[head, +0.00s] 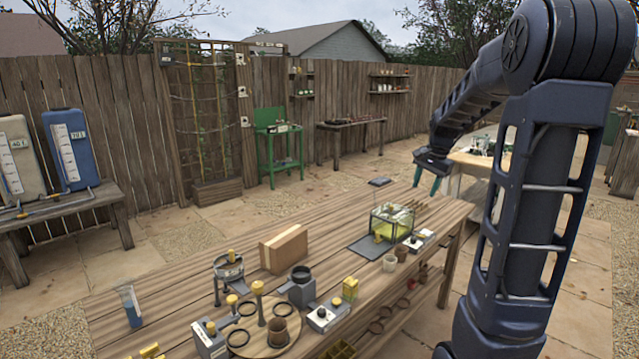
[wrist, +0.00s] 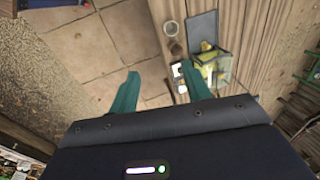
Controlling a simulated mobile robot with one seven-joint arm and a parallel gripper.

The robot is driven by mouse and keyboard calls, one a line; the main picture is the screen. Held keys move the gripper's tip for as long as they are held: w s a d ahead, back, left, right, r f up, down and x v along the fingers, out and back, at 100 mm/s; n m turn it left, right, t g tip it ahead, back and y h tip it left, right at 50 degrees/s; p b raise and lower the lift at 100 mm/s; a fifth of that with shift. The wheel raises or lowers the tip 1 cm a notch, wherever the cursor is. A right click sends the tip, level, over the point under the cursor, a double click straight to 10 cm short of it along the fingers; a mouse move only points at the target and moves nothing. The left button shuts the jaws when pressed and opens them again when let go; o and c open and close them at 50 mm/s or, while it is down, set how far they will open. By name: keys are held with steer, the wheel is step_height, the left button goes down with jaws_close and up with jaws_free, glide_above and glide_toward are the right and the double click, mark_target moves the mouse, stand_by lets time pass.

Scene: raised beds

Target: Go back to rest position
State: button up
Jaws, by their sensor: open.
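My gripper (wrist: 158,84) shows in the wrist view as two green fingers spread wide apart. Nothing is between them but the paving and the table edge far below. In the head view my gripper (head: 431,180) hangs from my raised, bent arm, above and beyond the right end of the wooden workbench (head: 200,268). It is clear of the bench and touches nothing that I can see.
A glass box (head: 392,222) with yellow contents stands on the bench's right part; it also shows in the wrist view (wrist: 212,66). A wooden block (head: 284,250), cups and small devices cover the bench. A green stand (head: 280,150) is by the fence. Paving behind the bench is open.

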steer(key=s+a+n, duration=0.2)
steer(key=s+n, duration=0.1)
steer(key=s, duration=0.6)
steer(key=s+a+n+t+h, duration=0.1)
steer(key=s+n, duration=0.2)
steer(key=s, duration=0.7)
steer(key=s+a+n+t, duration=0.1)
steer(key=s+a+n, duration=0.1)
steer(key=s, duration=0.7)
steer(key=shift+s+a+n, duration=0.35)
steer(key=shift+s+n, duration=0.05)
steer(key=shift+n, duration=0.4)
